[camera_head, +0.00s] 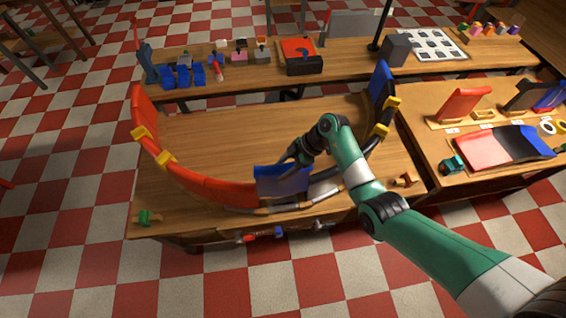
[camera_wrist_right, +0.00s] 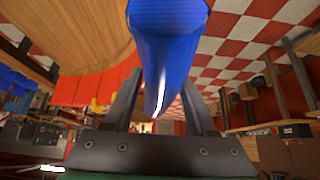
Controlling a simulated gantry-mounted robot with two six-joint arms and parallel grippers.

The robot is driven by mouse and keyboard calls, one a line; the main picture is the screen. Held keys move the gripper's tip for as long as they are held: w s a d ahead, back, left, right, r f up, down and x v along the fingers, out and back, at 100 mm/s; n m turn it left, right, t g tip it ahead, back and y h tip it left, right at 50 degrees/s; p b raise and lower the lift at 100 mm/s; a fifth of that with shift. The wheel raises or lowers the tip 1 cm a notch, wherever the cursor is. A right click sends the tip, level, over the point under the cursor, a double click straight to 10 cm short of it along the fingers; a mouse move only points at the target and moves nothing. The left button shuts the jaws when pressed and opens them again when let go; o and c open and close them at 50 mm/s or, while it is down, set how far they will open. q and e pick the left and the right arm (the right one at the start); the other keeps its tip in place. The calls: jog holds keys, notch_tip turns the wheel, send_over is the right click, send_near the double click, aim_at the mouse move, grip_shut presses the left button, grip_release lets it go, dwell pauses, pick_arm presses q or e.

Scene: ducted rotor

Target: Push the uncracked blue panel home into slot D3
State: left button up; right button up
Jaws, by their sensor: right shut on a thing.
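A blue panel (camera_head: 283,183) stands at the front of the curved duct ring on the main bench. My right gripper (camera_head: 301,154) is shut on it from above and behind. In the right wrist view the blue panel (camera_wrist_right: 166,45) sits between the two dark fingers (camera_wrist_right: 160,108). The ring has red panels (camera_head: 205,186) on its left and front left. Its right side has dark panels and a blue panel (camera_head: 380,82) at the back right. I cannot read any slot label, and cannot tell how deep the held panel sits. My left gripper is not in view.
Yellow clamps (camera_head: 381,130) sit on the ring. A side table at right holds a red panel (camera_head: 465,104) on a stand and a tricolour curved sheet (camera_head: 500,146). The back bench carries small blue parts (camera_head: 184,76) and a red box (camera_head: 299,54). The ring's middle is clear.

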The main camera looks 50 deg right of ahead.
notch_tip(320, 180, down, 3)
jog(key=shift+r+b, duration=0.1)
jog(key=shift+b, duration=0.7)
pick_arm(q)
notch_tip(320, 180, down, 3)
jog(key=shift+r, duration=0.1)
pick_arm(e)
jog(key=shift+r+p, duration=0.15)
jog(key=shift+p, duration=0.2)
jog(key=shift+f+b, duration=1.35)
jog(key=shift+f, duration=1.55)
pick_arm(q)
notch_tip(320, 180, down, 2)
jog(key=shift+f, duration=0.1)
pick_arm(e)
jog(key=shift+p, duration=0.45)
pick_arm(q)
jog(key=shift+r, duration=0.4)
